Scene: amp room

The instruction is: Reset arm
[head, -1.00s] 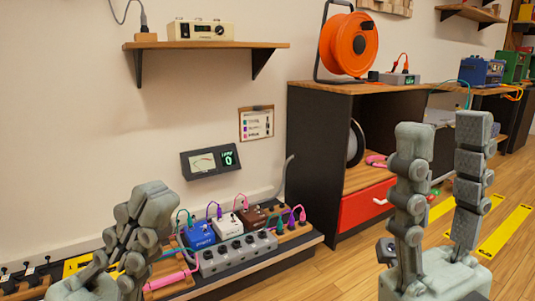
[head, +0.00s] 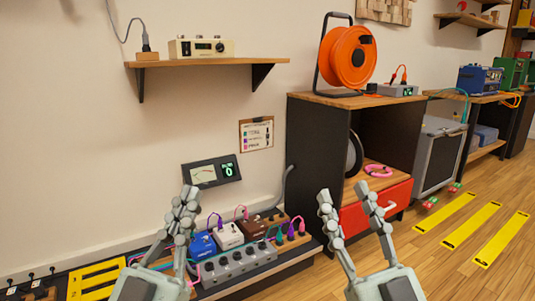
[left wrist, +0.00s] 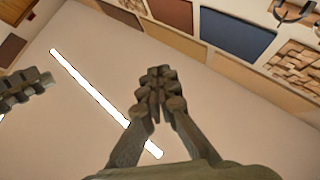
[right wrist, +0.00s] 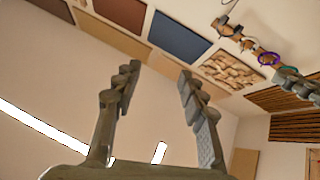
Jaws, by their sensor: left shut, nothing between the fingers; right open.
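My left gripper (head: 184,198) is at the lower left of the head view, in front of the pedal bench. Its fingers point up and are closed together with nothing between them, as the left wrist view (left wrist: 158,78) also shows. My right gripper (head: 345,198) is to the right, in front of the dark cabinet. Its fingers point up and stand apart, empty, as in the right wrist view (right wrist: 158,75). The wrist cameras face the ceiling and upper wall. Neither gripper appears to hold anything.
The pedal bench (head: 290,259) carries a blue pedal (head: 200,245), a white pedal (head: 228,236), a brown pedal (head: 252,228) and a grey power strip (head: 238,264). The dark cabinet (head: 313,140) has an open red drawer (head: 378,207) and an orange cable reel (head: 350,57) on top.

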